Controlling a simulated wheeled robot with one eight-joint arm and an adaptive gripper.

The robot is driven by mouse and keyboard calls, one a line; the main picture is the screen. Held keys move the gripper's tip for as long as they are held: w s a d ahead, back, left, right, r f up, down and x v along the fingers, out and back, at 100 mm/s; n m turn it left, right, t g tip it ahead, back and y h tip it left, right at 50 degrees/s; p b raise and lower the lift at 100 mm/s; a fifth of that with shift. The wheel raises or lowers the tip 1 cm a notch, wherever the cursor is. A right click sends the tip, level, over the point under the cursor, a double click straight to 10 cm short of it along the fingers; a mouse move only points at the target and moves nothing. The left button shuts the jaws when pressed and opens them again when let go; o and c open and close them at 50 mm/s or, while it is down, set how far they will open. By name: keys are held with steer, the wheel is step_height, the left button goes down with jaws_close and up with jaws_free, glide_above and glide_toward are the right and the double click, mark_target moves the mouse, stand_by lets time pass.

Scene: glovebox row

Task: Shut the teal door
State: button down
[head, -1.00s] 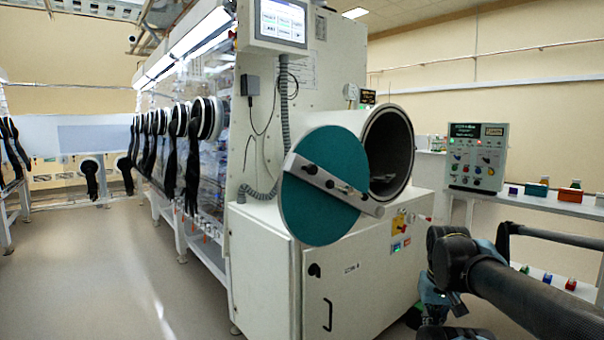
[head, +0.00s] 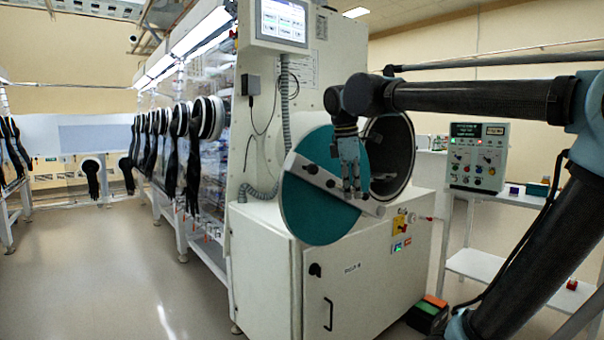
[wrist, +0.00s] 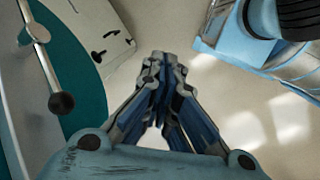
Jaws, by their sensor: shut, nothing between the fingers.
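The teal door (head: 305,212) is a round disc with a pale metal bar across it. It stands open, swung out to the left of the round chamber mouth (head: 392,160), whose dark inside shows. My gripper (head: 352,190) points down, shut and empty, and overlaps the door's right part in the head view. In the wrist view, the shut fingers (wrist: 163,65) are at the centre, with the teal door (wrist: 88,80) and a dark knob on its bar (wrist: 42,40) to the left. No contact with the door shows.
The white cabinet (head: 275,275) stands below the door. A control panel (head: 476,155) and a shelf (head: 490,268) are at the right. A dark box with an orange and green top (head: 430,312) sits on the floor by the cabinet. The floor at left is clear.

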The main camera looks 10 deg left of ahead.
mark_target(301, 170)
steer(key=s+a+r+n, duration=0.2)
steer(key=a+r+n, duration=0.35)
steer(key=a, duration=0.35)
steer(key=s+a+r+n, duration=0.2)
steer(key=a+r+n, duration=0.3)
steer(key=a+r, duration=0.3)
step_height(301, 170, down, 11)
steer(key=w+d, duration=0.1)
steer(key=w, duration=0.1)
steer(key=shift+m+t+h, duration=0.25)
steer(key=shift+t+h, duration=0.15)
steer(key=shift+w+d+r, duration=0.5)
steer(key=shift+w+r, duration=0.15)
steer(key=shift+w+d+r, duration=0.45)
steer(key=shift+w+r, duration=0.15)
steer(key=shift+a, duration=0.1)
